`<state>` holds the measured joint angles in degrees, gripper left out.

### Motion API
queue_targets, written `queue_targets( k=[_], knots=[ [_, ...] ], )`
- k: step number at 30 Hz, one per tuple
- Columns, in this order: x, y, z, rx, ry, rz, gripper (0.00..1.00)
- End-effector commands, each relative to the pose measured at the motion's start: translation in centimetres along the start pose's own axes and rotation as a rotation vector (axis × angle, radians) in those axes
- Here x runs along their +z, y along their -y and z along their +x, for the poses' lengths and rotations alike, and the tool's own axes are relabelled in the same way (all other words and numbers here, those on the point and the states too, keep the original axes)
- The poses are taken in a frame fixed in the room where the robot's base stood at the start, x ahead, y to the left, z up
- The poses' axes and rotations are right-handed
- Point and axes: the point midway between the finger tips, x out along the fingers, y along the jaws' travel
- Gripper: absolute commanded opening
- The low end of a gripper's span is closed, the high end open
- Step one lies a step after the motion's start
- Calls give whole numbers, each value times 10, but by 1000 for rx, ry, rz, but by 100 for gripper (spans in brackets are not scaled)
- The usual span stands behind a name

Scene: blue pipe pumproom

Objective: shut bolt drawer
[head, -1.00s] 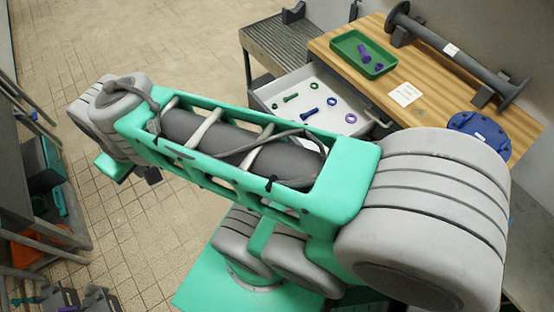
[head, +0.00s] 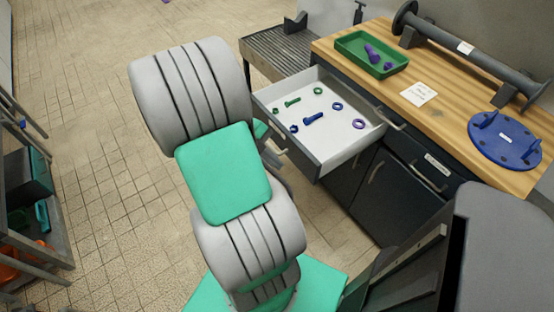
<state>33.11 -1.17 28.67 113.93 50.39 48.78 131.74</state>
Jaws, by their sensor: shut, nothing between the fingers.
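The bolt drawer (head: 335,136) is pulled out from the dark cabinet under the wooden workbench, in the head view. Its inside is white, and it holds a green bolt (head: 292,102), a blue bolt (head: 313,118) and several green, blue and purple rings or nuts. The drawer's front faces the open floor, toward the lower left. My arm's large grey joints and teal link stand left of the drawer and overlap the view near its front. My gripper does not show; whether anything touches the drawer front is hidden behind my arm.
The wooden benchtop (head: 455,128) carries a green tray (head: 349,52) with purple parts, a grey flanged pipe (head: 455,45), a blue flange (head: 507,140) and a white card (head: 419,93). A grey slatted table (head: 285,48) adjoins it. A shelf rack (head: 40,215) stands left. Tiled floor between is clear.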

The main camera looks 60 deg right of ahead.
Motion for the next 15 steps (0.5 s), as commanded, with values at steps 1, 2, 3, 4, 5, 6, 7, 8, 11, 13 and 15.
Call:
queue_targets(
  k=[1,2,3,4,5,6,7,8,11,13,15],
  knots=[
    [-1,0,12,2,-5,-1,0],
    [-2,0,18,3,-5,-2,0],
    [-2,-1,27,2,-5,-2,0],
    [-1,0,34,2,-5,-2,0],
    [-1,-1,41,3,-4,-3,0],
    [-1,-1,49,3,-4,-2,0],
    [-1,0,56,3,-3,-3,0],
    [-1,-1,62,3,-4,-4,0],
    [-1,12,73,3,0,1,0],
    [-1,22,78,3,0,0,0],
    [0,29,82,2,1,-2,0]
  ],
)
